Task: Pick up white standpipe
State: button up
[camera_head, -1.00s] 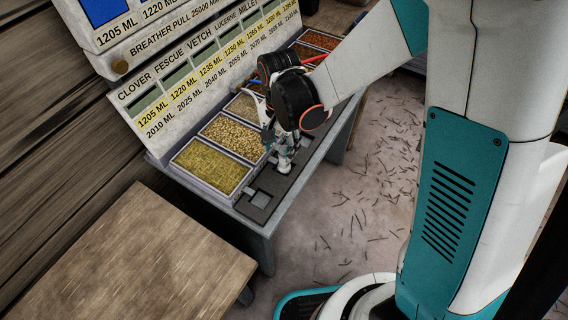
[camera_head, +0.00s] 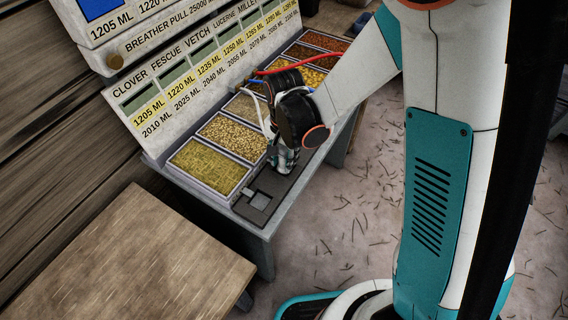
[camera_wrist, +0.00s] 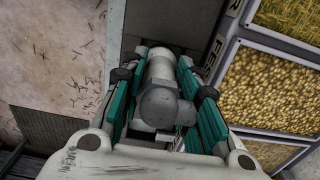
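The white standpipe (camera_wrist: 159,104) is a pale grey-white pipe with a rounded end in the wrist view. It lies between the two teal-padded fingers of my gripper (camera_wrist: 160,82). One finger is on each side, close to the pipe, and I cannot tell whether the pads touch it. In the head view my gripper (camera_head: 285,160) is low at the dark strip along the bench's front edge, beside the seed trays. There the wrist and fingers mostly hide the standpipe.
Seed trays (camera_head: 208,166) fill the bench directly behind my gripper. A labelled panel (camera_head: 190,75) rises behind them. A dark plate with a square recess (camera_head: 258,196) lies at the bench's near end. A wooden table (camera_head: 130,260) stands at lower left. Floor is open right of the bench.

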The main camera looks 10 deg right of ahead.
grip_shut()
notch_tip(320, 180, up, 20)
jog(key=p, duration=1.3)
jog(key=shift+p, duration=0.35)
jog(key=shift+c, duration=1.3)
grip_release()
grip_shut()
